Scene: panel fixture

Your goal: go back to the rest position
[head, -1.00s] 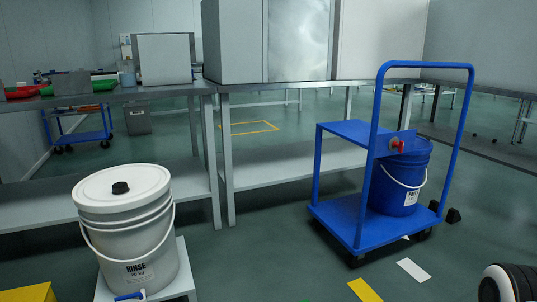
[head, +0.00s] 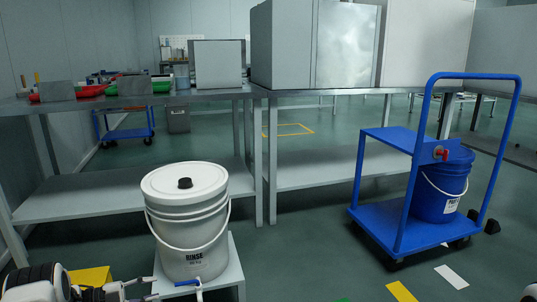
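My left gripper (head: 140,289) is low at the left edge of the head view, beside the white stand. Its two fingers look spread and point right, with nothing seen between them. It is close to the blue-handled tap (head: 187,283) of the white RINSE bucket (head: 187,235); I cannot tell how far apart they are in depth. The bucket stands upright with its lid on, on the white stand (head: 233,272). My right gripper is not in view; only a bit of dark and white, likely my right arm, shows at the lower right corner.
A blue cart (head: 400,232) with a blue bucket (head: 441,190) stands on the right. A grey bench (head: 75,197) with a lower shelf runs across behind. A yellow block (head: 91,277) is behind my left arm. Floor between stand and cart is clear.

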